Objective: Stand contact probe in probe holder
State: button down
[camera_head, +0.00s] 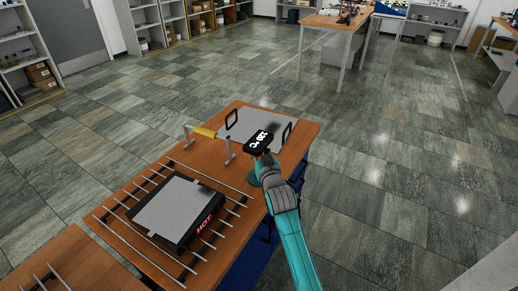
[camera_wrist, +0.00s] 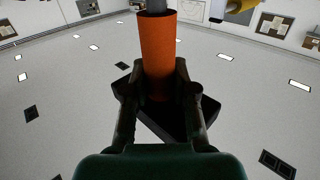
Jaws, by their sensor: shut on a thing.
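The contact probe has an orange handle (camera_wrist: 159,50), a grey shaft and a black display head (camera_head: 259,141) with white digits. My gripper (camera_wrist: 160,85) is shut around the orange handle, with a finger on each side. In the wrist view the dark head (camera_wrist: 180,120) sits behind the fingers and the grey shaft leaves the top edge. In the head view my gripper (camera_head: 267,163) is over the bench's right side, and the display hides part of the grey plate. The probe's tip is hidden. I cannot clearly make out the probe holder.
A hot plate (camera_head: 174,212) marked HOT sits among metal rods on the wooden bench (camera_head: 238,203). A grey plate (camera_head: 250,122) with black handles lies at the back. A yellow-handled tool (camera_head: 205,132) rests beside two posts (camera_head: 229,151). Open floor lies to the right.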

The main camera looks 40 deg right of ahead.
jog(key=shift+f, duration=0.65)
jog(key=c, duration=0.8)
grip_release()
jog(key=shift+c, duration=0.2)
jog(key=v, duration=1.2)
